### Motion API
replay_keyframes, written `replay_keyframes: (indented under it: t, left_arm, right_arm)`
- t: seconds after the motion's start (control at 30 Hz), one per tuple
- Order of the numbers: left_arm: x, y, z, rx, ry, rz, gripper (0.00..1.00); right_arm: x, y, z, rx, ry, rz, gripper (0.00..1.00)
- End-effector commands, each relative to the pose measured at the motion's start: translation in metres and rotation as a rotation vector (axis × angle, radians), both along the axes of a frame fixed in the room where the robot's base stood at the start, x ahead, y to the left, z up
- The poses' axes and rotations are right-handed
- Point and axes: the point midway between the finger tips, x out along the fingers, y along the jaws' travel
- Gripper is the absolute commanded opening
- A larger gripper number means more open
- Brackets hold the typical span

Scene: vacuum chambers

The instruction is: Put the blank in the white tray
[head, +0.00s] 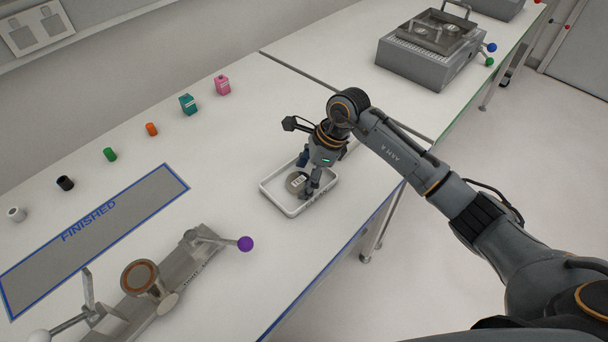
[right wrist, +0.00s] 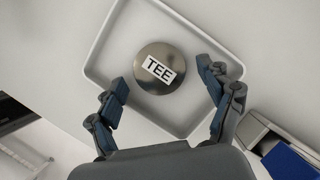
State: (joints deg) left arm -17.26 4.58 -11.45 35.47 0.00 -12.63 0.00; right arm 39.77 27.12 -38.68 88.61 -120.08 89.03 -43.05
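The white tray (head: 291,208) lies on the bench in the middle of the head view; its rim also shows in the right wrist view (right wrist: 95,62). A round, flat metal piece (head: 295,183) with a white label reading "TEE" lies inside it, also clear in the right wrist view (right wrist: 150,84). I see no piece marked as a blank and cannot tell whether this one is it. My right gripper (head: 307,174) is over the tray, its fingers apart on either side of the metal piece (right wrist: 163,80). No contact with the piece is visible. My left gripper is not in view.
A metal fixture (head: 180,270) with a purple-knobbed lever and a round copper-coloured face stands at front left. A "FINISHED" mat (head: 125,230) is empty. Several small coloured parts, including a pink one (head: 222,85), line the back. A grey chamber unit (head: 425,65) stands far right.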

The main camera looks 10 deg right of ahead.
Motion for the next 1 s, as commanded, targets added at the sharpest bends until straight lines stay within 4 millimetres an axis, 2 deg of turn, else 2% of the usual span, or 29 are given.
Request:
replay_keyframes:
  t: [0.27, 0.37, 0.7, 0.8, 1.0]
  left_arm:
    - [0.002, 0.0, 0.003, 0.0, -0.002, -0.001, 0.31]
    - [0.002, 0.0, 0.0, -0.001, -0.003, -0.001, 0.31]
    - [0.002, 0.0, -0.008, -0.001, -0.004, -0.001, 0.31]
    - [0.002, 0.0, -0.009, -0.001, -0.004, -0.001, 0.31]
    - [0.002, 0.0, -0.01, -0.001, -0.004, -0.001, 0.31]
  right_arm:
    - [0.001, -0.002, 0.007, 0.0, -0.003, -0.001, 0.8]
    - [0.0, -0.008, 0.021, -0.001, -0.005, 0.0, 0.8]
    - [-0.006, -0.035, 0.088, -0.002, -0.005, -0.001, 0.8]
    - [-0.007, -0.04, 0.101, -0.001, -0.003, 0.0, 0.8]
    - [-0.008, -0.045, 0.114, 0.0, -0.001, 0.0, 0.8]
